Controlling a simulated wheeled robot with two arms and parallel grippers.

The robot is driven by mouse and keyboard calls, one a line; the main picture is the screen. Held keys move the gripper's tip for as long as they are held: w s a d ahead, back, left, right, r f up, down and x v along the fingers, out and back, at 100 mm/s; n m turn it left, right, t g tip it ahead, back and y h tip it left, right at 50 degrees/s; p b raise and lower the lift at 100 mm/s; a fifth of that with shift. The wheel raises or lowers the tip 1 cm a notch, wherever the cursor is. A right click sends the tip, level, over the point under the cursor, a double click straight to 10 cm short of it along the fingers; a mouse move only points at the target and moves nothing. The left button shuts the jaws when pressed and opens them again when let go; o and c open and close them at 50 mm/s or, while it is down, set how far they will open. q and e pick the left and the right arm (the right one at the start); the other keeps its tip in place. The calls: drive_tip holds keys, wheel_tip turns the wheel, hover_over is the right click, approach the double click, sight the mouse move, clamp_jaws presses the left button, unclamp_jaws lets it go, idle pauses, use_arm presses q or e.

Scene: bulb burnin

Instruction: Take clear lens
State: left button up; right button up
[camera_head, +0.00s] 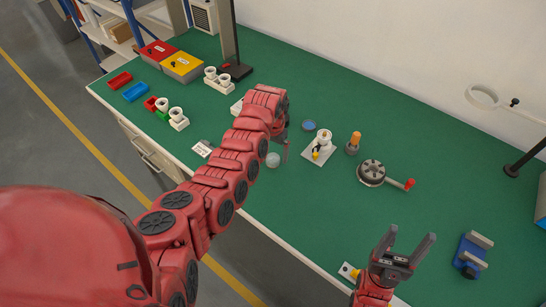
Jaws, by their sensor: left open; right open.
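A small pale, see-through disc (273,160), which looks like the clear lens, lies on the green bench top just below my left gripper. My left gripper (281,148) points down beside it. One dark finger shows to the right of the disc; the other is largely hidden by my red arm. I cannot tell whether the finger touches the disc. A blue disc (309,126) lies a little further back. My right gripper (402,247) is open and empty, fingers pointing up the picture, near the bench's front edge.
Right of the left gripper stand a white plate with a bulb socket (322,147), an orange-handled tool (353,143) and a round device with a red crank (372,172). A blue vise (471,255) is at right. Red and yellow boxes (183,66) stand at back left.

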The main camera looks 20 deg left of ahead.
use_arm(q)
drive_tip(key=shift+a+f, duration=0.1)
drive_tip(key=shift+f, duration=0.95)
drive_tip(key=c, duration=1.4)
